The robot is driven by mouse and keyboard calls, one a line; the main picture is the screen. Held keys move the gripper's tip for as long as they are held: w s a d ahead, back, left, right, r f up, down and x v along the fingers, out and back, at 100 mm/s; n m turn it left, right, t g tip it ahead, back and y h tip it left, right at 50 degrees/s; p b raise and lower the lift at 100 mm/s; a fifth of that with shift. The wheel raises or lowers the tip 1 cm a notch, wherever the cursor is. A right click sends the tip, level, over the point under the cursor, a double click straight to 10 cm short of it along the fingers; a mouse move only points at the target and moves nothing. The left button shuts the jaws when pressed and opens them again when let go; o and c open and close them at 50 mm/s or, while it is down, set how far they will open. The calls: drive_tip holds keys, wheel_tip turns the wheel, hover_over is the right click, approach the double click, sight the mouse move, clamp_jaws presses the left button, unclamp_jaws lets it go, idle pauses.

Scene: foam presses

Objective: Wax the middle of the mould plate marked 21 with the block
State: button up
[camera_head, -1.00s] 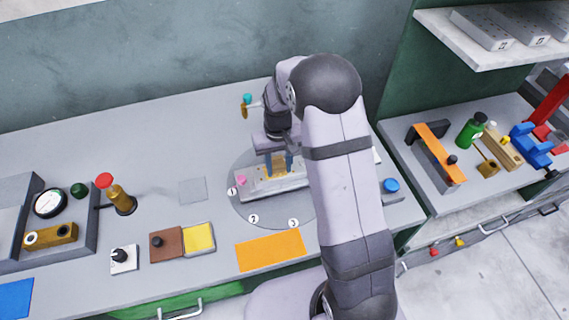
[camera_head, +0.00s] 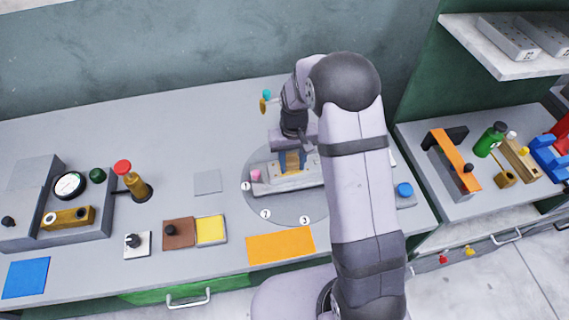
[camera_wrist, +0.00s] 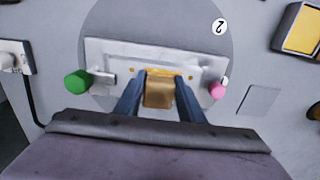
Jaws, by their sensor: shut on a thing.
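My gripper (camera_head: 291,163) is shut on a tan block (camera_wrist: 159,94), one dark blue finger on each side. The block is over the middle of a pale metal mould plate (camera_head: 312,176), at or just above its surface; I cannot tell whether they touch. The plate also shows in the wrist view (camera_wrist: 112,52), with a pink knob (camera_wrist: 217,91) at one end and a green knob (camera_wrist: 77,82) by the other. A yellow-orange patch (camera_wrist: 165,71) shows on the plate beside the block. No plate number is readable.
The plate lies on a round grey disc (camera_head: 285,214) marked 1, 2 and 3. An orange mat (camera_head: 281,245), a yellow pad (camera_head: 210,230) and a brown pad (camera_head: 178,234) lie nearby. A red-topped brass post (camera_head: 137,183) stands left. The bench between is mostly clear.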

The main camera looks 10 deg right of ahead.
drive_tip(key=d, duration=0.3)
drive_tip(key=shift+d, duration=0.15)
wheel_tip(320, 180, up, 3)
drive_tip(key=shift+f+p, duration=0.2)
drive_tip(key=shift+p, duration=0.65)
drive_tip(key=shift+r+p, duration=0.55)
drive_tip(key=shift+r, duration=0.1)
wheel_tip(320, 180, up, 4)
drive_tip(key=p, duration=0.3)
drive_tip(key=shift+r, duration=0.1)
